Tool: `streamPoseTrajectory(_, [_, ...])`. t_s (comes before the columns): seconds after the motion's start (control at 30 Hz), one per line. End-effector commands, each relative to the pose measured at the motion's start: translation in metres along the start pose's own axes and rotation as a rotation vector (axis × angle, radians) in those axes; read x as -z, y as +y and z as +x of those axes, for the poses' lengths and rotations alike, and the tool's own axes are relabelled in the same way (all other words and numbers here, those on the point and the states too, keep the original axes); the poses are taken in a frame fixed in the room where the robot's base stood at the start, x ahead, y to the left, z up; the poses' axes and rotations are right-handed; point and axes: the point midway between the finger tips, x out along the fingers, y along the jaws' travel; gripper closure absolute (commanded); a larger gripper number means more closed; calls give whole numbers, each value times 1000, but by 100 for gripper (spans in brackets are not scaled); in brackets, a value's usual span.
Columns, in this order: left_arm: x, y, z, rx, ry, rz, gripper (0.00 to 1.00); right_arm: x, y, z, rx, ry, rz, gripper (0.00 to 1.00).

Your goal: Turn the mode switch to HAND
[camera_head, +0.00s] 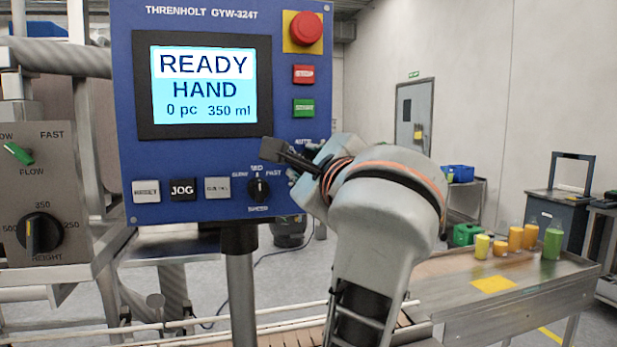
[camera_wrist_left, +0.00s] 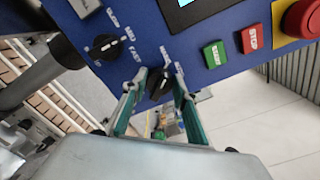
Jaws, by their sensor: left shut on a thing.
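The mode switch (camera_wrist_left: 158,86) is a black knob on the blue control panel (camera_head: 220,20). In the left wrist view it sits between the two fingers of my left gripper (camera_wrist_left: 159,80), which is shut on it. In the head view my left gripper (camera_head: 292,158) is at the panel's lower right edge and hides the switch; only part of an AUTO label shows above it. The display (camera_head: 205,85) reads READY, HAND, 0 pc, 350 ml. The knob's exact pointing direction is hard to make out. My right gripper is not in view.
A black speed knob (camera_head: 258,189) is close left of my gripper. Above are a green button (camera_head: 303,108), a red button (camera_head: 303,74) and the red emergency stop (camera_head: 306,28). RESET (camera_head: 146,191) and JOG (camera_head: 183,189) buttons are further left. Coloured bottles (camera_head: 553,241) stand at right.

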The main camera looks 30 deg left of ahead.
Motion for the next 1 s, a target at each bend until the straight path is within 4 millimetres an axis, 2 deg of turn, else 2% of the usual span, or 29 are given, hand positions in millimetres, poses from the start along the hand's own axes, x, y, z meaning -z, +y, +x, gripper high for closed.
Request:
streamPoseTrajectory(0.03, [3,2,1,-1,2,-23,93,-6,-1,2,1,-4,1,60])
streamPoseTrajectory(0.2, [2,1,0,0,2,-87,93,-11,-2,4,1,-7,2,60])
streamPoseTrajectory(0.8, [0,0,0,0,1,-126,93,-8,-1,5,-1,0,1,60])
streamPoseTrajectory(0.83, [0,0,0,0,1,-126,64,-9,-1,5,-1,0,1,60])
streamPoseTrajectory(0.87, [0,0,0,0,1,-126,56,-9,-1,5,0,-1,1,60])
streamPoseTrajectory(1.0, [0,0,0,0,1,-126,55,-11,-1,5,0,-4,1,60])
